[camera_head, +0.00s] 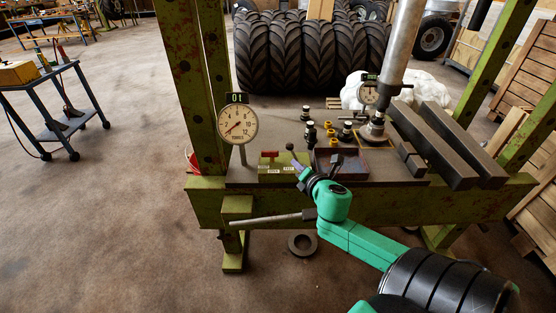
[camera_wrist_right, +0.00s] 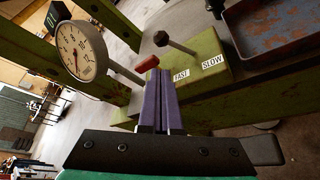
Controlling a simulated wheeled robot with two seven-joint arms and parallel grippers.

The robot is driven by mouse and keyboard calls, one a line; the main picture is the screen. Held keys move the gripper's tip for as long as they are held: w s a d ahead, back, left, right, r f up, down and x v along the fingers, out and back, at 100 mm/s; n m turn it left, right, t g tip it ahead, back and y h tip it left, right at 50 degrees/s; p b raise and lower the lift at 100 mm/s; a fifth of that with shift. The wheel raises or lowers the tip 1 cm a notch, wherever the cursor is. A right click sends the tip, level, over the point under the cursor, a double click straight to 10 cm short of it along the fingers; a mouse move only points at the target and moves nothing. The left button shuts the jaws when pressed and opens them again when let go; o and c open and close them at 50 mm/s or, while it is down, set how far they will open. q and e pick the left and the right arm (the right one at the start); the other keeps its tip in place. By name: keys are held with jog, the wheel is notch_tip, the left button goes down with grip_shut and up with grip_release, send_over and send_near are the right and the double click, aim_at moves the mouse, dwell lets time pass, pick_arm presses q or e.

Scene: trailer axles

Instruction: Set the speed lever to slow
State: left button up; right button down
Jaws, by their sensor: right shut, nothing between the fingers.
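The speed lever (camera_wrist_right: 178,46) has a black ball knob and a thin metal rod on a green box (camera_wrist_right: 205,75). White FAST and SLOW labels are on the box, FAST left of SLOW in the right wrist view. There the rod leans left, toward the FAST side. The lever also shows in the head view (camera_head: 290,147). My right gripper (camera_wrist_right: 161,75) is shut and empty, its purple fingers in front of the box. It also shows in the head view (camera_head: 295,163), just below the knob. My left gripper is not in view.
A red-handled lever (camera_head: 269,154) stands left of the speed lever. A dark tray (camera_head: 341,165) lies right of my gripper, with several small fittings (camera_head: 330,130) behind.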

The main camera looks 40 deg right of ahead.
aim_at(293, 153)
jog(key=b+x, duration=0.1)
jog(key=x, duration=0.9)
jog(key=shift+s+d+r+m+t+b, duration=0.3)
jog(key=shift+d+m+t+b, duration=0.1)
jog(key=shift+m+b, duration=0.3)
dwell(0.4)
jog(key=shift+s+d+m+b, duration=0.2)
jog(key=shift+m+b, duration=0.1)
jog(key=shift+b, duration=0.1)
jog(key=m+t+b, duration=0.1)
jog(key=s+d+m+t+y+b, duration=0.1)
jog(key=shift+d+r+m+b, duration=0.2)
jog(key=shift+m+b, duration=0.1)
jog(key=shift+s+d+r+m+t+b, duration=0.1)
jog(key=shift+s+d+m+t+b, duration=0.3)
jog(key=shift+m+b, duration=0.4)
jog(key=shift+s+d+r+m+t+b, duration=0.1)
jog(key=shift+s+d+m+t+b, duration=0.2)
jog(key=shift+d+m+t+b, duration=0.45)
jog(key=shift+a+m+g, duration=0.2)
jog(key=shift+m+g, duration=0.05)
